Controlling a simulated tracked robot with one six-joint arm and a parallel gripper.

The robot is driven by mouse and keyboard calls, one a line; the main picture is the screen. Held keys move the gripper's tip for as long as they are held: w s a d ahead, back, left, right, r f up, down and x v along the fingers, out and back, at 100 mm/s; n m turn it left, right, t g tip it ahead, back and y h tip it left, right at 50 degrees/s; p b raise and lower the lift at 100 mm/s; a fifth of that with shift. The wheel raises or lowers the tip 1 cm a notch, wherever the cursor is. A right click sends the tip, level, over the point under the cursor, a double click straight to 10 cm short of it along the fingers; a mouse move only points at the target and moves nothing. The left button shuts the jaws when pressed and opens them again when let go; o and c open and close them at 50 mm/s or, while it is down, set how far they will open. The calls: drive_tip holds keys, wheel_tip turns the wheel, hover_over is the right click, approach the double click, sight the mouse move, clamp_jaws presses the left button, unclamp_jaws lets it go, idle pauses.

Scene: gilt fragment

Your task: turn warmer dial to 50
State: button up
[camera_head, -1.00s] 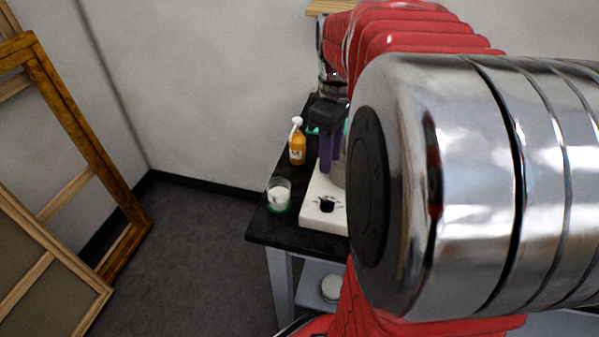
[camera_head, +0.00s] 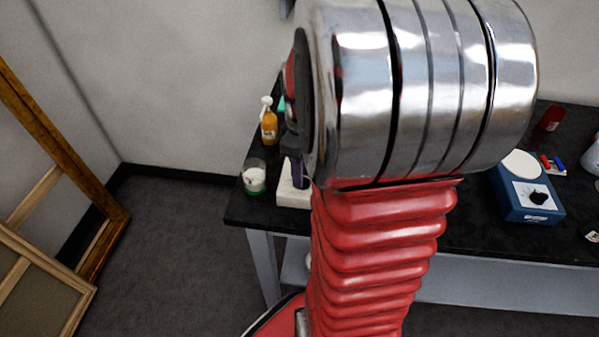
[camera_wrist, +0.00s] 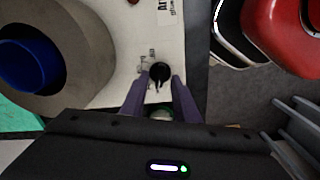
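The warmer is a white block (camera_head: 286,196) at the left front corner of the black table, mostly hidden behind my arm in the head view. In the wrist view its white panel (camera_wrist: 120,85) carries a black dial (camera_wrist: 159,72) with printed marks around it, too small to read. My gripper (camera_wrist: 157,84) has two purple fingers, parted, with the dial between or just beyond their tips. I cannot tell whether they touch it. In the head view a purple finger (camera_head: 298,174) hangs over the warmer, and the dial is hidden.
A glass jar (camera_head: 254,178) with white contents stands left of the warmer, and an orange pump bottle (camera_head: 268,122) behind it. A thick round ring (camera_wrist: 92,45) around a blue inside sits left of the dial. A blue scale (camera_head: 527,205) stands farther right.

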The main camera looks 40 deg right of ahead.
drive_tip(key=shift+f, duration=0.25)
drive_tip(key=shift+c, duration=0.5)
clamp_jaws()
drive_tip(key=shift+a, duration=0.2)
drive_tip(key=shift+d, duration=0.1)
